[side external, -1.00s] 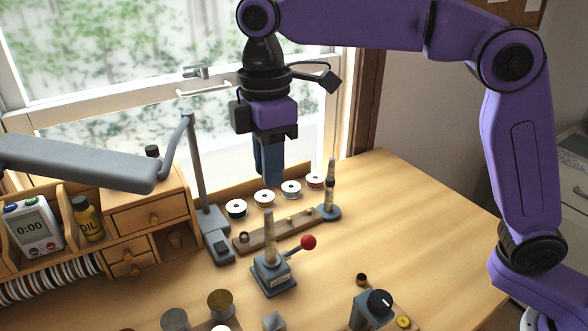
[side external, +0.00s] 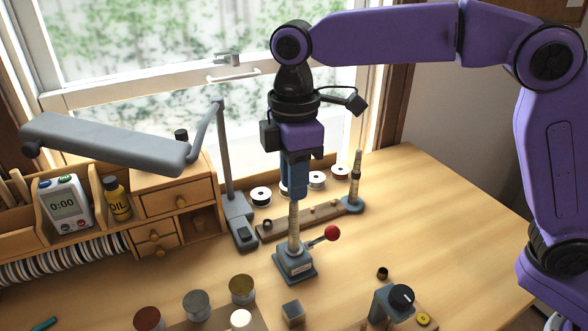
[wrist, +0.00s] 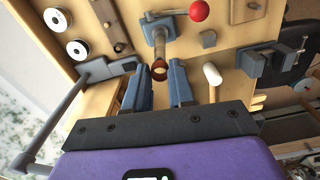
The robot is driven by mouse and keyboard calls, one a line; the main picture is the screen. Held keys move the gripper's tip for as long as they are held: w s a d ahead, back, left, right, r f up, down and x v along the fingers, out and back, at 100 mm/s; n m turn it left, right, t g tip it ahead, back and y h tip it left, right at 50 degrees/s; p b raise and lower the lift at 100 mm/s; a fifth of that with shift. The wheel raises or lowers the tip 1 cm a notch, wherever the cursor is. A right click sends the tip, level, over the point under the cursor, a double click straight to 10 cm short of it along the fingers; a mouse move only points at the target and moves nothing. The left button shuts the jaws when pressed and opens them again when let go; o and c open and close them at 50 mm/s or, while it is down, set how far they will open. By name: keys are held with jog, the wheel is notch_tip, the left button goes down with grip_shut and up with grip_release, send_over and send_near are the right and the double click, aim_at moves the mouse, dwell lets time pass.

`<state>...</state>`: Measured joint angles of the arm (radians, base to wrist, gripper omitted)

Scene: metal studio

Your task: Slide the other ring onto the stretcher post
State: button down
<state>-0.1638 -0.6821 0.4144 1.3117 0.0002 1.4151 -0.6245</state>
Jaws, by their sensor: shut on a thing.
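The stretcher post (side external: 294,227) is a ribbed upright post on a grey base with a red-balled lever (side external: 332,233). My gripper (side external: 294,194) points straight down just above its top, fingers nearly touching it. In the wrist view, my gripper (wrist: 161,72) is shut on a copper-brown ring (wrist: 159,72), which lines up with the post top. Whether the post tip is inside the ring cannot be told; the fingers hide the ring in the side view. A dark ring (side external: 267,224) sits at the left end of a wooden strip (side external: 290,224).
A slim tapered mandrel (side external: 356,180) with a dark band stands behind right. A lamp stand (side external: 232,185) rises left, its grey arm reaching left. Several spools stand behind the strip. The right table is clear.

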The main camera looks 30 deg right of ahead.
jog(key=shift+f, duration=1.7)
dwell(0.6)
jog(key=c, duration=0.9)
grip_release()
notch_tip(320, 180, up, 17)
jog(key=shift+r, duration=0.2)
jog(key=shift+d, duration=0.1)
dwell(0.6)
